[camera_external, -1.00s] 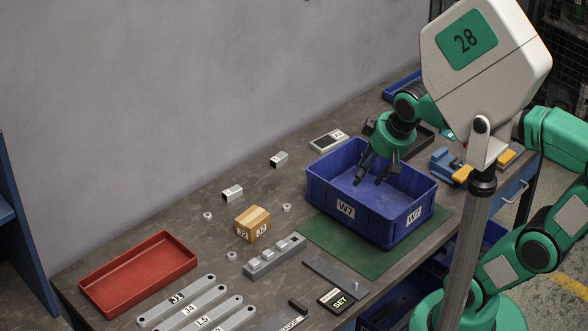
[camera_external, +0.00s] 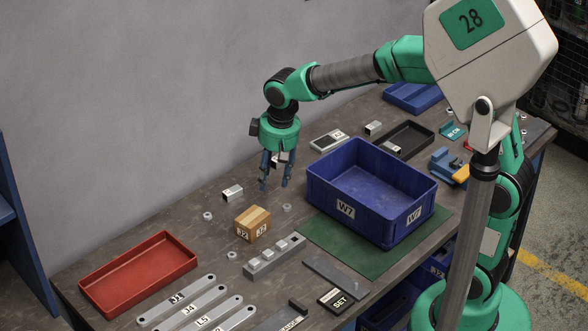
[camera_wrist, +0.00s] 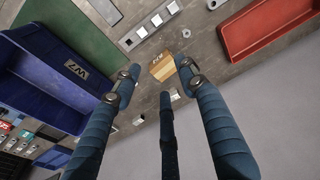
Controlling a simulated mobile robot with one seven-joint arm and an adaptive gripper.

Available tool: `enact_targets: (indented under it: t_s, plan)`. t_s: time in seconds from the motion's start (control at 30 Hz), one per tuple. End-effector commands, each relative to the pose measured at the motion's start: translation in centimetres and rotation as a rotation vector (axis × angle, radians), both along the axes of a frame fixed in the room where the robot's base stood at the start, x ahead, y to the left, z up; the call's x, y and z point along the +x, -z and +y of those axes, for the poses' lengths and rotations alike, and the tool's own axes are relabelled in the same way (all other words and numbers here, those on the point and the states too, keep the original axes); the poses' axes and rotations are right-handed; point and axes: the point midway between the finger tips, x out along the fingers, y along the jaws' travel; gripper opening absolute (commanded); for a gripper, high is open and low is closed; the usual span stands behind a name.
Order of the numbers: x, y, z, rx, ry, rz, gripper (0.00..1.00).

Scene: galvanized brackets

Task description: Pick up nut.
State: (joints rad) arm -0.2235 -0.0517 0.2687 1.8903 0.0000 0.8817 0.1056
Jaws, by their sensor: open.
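Three small grey ring-shaped nuts lie on the workbench in the external view: one nut (camera_external: 287,207) right of the cardboard box, a second nut (camera_external: 208,216) to its left, and a third nut (camera_external: 232,256) in front of it. One nut also shows in the wrist view (camera_wrist: 186,33), beyond the fingertips. My gripper (camera_external: 275,186) points down, its blue fingers spread and empty, above the bench behind the box and close to the first nut. In the wrist view my gripper (camera_wrist: 160,76) has its fingers apart around the sight line to the box.
The cardboard box (camera_external: 253,225) stands near the nuts. A blue bin (camera_external: 340,209) labelled W7 is to the right, on a green mat (camera_external: 330,238). A red tray (camera_external: 138,273) is at left. Grey blocks (camera_external: 232,193) and a bracket (camera_external: 273,257) with square studs lie nearby.

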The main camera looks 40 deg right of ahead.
Motion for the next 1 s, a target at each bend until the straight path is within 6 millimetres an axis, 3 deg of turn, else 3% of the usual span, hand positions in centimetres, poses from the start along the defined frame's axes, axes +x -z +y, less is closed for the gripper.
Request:
enact_targets:
  t_s: [0.3,0.53,0.7,1.0]
  plan:
    - [5.2,6.8,5.1,-0.02,-0.031,0.088,0.42]
    - [7.3,11.2,7.9,-0.033,-0.048,0.133,0.42]
    - [7.9,12.7,8.9,-0.037,-0.053,0.146,0.42]
    - [8.0,13.0,9.0,-0.038,-0.054,0.148,0.42]
